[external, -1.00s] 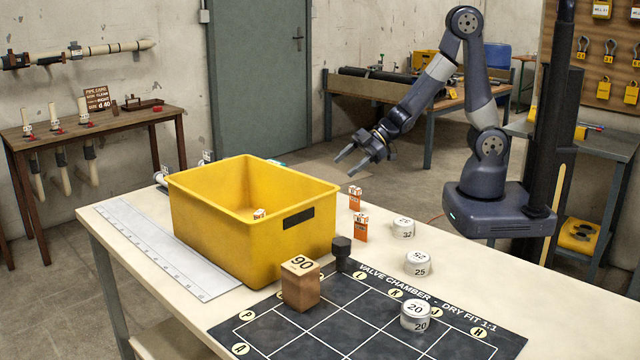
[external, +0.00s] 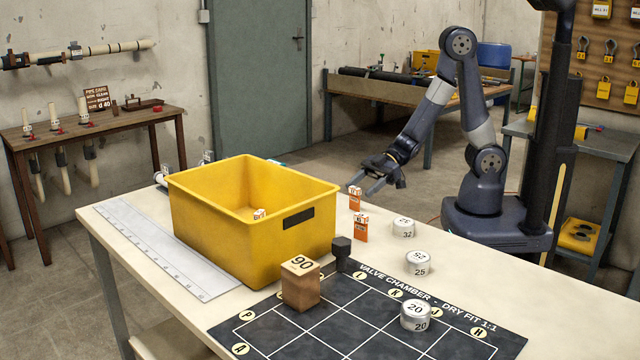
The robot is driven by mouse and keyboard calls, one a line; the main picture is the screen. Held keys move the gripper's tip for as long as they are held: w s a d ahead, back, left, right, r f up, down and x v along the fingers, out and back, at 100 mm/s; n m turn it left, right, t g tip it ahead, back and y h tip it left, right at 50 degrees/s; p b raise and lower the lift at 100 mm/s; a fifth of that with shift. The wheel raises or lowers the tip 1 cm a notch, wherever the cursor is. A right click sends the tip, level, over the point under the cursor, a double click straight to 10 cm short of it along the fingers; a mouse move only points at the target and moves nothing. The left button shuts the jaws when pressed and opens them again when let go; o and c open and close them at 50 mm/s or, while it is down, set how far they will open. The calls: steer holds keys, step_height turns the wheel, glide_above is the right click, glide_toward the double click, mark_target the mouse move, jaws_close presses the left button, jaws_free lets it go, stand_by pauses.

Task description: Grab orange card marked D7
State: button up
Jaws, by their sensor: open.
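Two small orange cards with white tops stand on the table right of the yellow crate: a farther orange card (external: 355,199) and a nearer orange card (external: 361,229). Their markings are too small to read, so I cannot tell which is D7. My gripper (external: 359,185) is open and empty. Its fingers point left and appear just above the farther card, with no clear contact. Another small orange and white piece (external: 259,214) shows inside the yellow crate (external: 205,212).
White round caps marked 32 (external: 403,228), 25 (external: 418,263) and 20 (external: 415,316) stand to the right. A ruler (external: 165,250) lies left of the crate.

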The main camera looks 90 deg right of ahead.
mark_target(357, 188)
steer(key=x, duration=0.5)
steer(key=shift+w+r, duration=0.2)
steer(key=shift+c, duration=0.4)
steer(key=c, duration=0.9)
